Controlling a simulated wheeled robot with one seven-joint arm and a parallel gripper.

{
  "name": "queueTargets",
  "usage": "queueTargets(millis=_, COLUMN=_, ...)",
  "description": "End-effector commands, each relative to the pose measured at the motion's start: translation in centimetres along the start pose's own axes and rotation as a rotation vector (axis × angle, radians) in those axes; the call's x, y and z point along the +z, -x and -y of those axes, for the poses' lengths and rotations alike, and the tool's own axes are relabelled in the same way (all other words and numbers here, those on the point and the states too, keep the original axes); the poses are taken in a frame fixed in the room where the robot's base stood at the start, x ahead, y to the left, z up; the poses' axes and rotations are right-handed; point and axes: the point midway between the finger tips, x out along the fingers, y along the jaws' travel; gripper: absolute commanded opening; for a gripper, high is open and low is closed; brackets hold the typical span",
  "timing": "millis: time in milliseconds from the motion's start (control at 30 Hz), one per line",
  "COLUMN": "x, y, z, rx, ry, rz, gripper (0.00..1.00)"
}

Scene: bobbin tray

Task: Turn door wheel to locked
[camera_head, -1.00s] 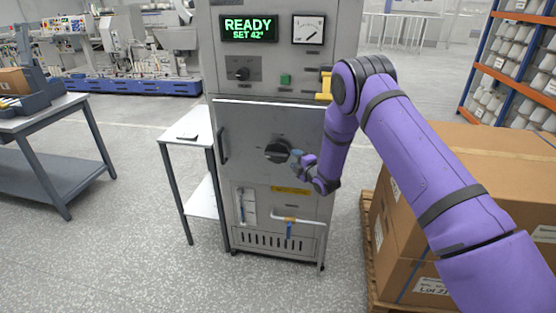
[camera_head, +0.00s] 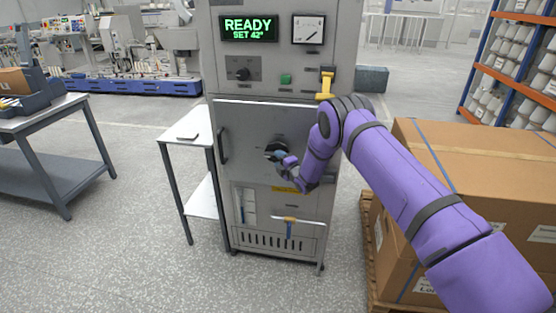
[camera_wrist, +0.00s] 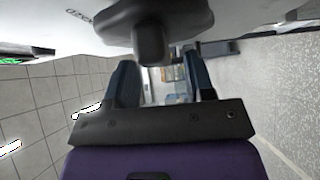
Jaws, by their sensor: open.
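The door wheel (camera_head: 276,147) is a dark round knob on the grey cabinet door (camera_head: 245,135). My gripper (camera_head: 281,157) is at its lower right edge and hides part of it. In the wrist view the dark wheel (camera_wrist: 110,22) fills the top middle, with a stubby grip bar (camera_wrist: 152,45) sticking out toward the camera. My gripper's two blue-grey fingers (camera_wrist: 160,62) are apart, one on each side of the bar. I cannot tell whether either finger touches it.
The cabinet display (camera_head: 248,29) reads READY, SET 42°. A small side table (camera_head: 187,137) stands left. Cardboard boxes (camera_head: 480,160) on a pallet stand right, close to my arm.

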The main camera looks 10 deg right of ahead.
Motion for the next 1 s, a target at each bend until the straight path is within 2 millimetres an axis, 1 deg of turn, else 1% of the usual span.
queueTargets(millis=133, x=0.0, y=-0.92, z=-0.05, rx=0.0, ry=0.0, rz=0.0, gripper=0.49)
queueTargets(millis=433, x=0.0, y=-1.13, z=-0.06, rx=0.0, ry=0.0, rz=0.0, gripper=0.49)
queueTargets(millis=467, x=0.0, y=-1.12, z=-0.05, rx=0.0, ry=0.0, rz=0.0, gripper=0.47)
queueTargets(millis=500, x=0.0, y=-1.12, z=-0.05, rx=0.0, ry=0.0, rz=0.0, gripper=0.37)
queueTargets(millis=567, x=0.0, y=-1.12, z=-0.06, rx=0.0, ry=0.0, rz=0.0, gripper=0.24)
queueTargets(millis=600, x=0.01, y=-1.12, z=-0.06, rx=0.0, ry=0.0, rz=0.0, gripper=0.14)
queueTargets(millis=667, x=0.01, y=-1.11, z=-0.05, rx=0.0, ry=0.0, rz=0.0, gripper=0.01)
queueTargets(millis=1000, x=0.02, y=-1.08, z=0.09, rx=0.025, ry=-0.026, rz=0.0, gripper=0.0)
